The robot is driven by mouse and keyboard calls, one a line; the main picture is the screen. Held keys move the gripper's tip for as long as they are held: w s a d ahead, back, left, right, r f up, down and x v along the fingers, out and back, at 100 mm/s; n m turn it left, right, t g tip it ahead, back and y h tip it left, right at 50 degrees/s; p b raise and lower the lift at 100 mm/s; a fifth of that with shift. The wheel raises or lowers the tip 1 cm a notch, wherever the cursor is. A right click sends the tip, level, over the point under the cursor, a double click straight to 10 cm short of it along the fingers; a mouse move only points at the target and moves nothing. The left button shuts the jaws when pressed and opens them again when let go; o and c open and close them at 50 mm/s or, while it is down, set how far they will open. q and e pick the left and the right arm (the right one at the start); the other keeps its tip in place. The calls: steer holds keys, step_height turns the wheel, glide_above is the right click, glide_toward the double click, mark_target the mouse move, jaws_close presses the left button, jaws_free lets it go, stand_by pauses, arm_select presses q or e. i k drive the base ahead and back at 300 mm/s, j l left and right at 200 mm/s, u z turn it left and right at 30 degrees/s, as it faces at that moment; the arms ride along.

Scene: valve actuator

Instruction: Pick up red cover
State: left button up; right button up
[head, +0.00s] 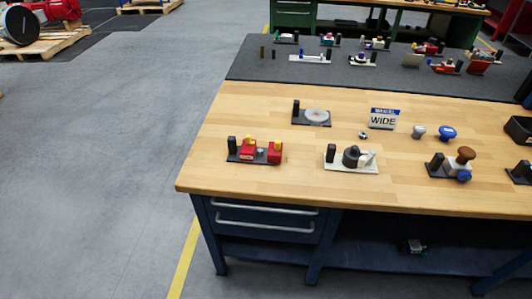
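A small assembly with red parts (248,150) and yellow tops sits near the front left of the wooden workbench top (215,178), on a dark plate beside a black upright post. A second red block (274,152) stands at the right end of the same plate. Other red parts (446,67) sit far back on the dark mat at the right. I cannot tell for sure which red part is the cover. Neither of my grippers is in view.
A white base with black parts (351,156), a plate with a pale disc (317,116), a "WIDE" sign (383,118), blue and grey knobs, and a brown-knobbed unit (463,158) stand on the bench. Drawers (265,221) are below.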

mark_target(248, 154)
steer(key=i+j, duration=0.3)
steer(key=i, duration=0.15)
steer(key=i+j, duration=0.25)
steer(key=i, duration=0.2)
steer(key=z, duration=0.05)
